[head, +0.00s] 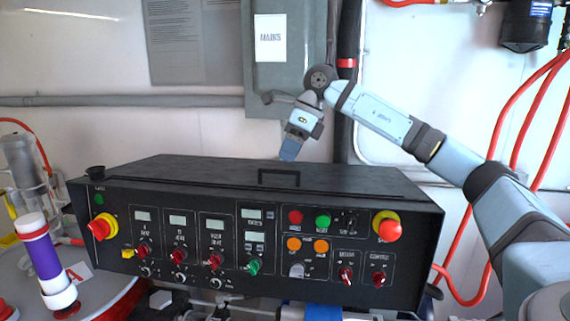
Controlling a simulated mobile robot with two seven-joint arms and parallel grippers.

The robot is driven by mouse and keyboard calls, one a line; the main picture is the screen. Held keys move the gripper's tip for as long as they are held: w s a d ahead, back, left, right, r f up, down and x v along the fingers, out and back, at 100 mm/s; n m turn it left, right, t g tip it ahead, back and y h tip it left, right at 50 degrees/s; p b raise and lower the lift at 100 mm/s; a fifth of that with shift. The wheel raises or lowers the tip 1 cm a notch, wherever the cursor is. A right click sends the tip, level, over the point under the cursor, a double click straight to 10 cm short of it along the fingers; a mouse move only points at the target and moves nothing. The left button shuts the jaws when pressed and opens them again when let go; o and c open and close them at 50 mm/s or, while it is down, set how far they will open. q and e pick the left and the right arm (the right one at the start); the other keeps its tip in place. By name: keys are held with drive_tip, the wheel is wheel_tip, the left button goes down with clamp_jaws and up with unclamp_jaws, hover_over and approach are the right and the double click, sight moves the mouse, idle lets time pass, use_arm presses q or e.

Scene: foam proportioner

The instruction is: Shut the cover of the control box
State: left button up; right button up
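The black control box (268,238) fills the lower middle of the head view, its front panel full of knobs, buttons and small displays. Its dark cover (200,172) lies along the top and has a handle (278,175) near its front edge. The cover looks flat or nearly so; I cannot tell whether a gap remains under it. My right gripper (289,151) points down just above the cover's far edge, behind the handle. Its blue fingers show as one shape, so their opening is unclear, and contact with the cover cannot be told. My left gripper is not in view.
A grey wall cabinet (285,75) labelled MAINS stands close behind my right gripper. A dark vertical pipe (346,100) runs beside it. Red hoses (517,110) hang at the right. A white and purple cylinder (46,257) stands at the left.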

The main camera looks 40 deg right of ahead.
drive_tip(key=v, duration=1)
drive_tip(key=shift+r+b, duration=0.25)
drive_tip(key=shift+b, duration=0.05)
drive_tip(key=shift+s+a+f, duration=0.1)
drive_tip(key=shift+s+f, duration=0.05)
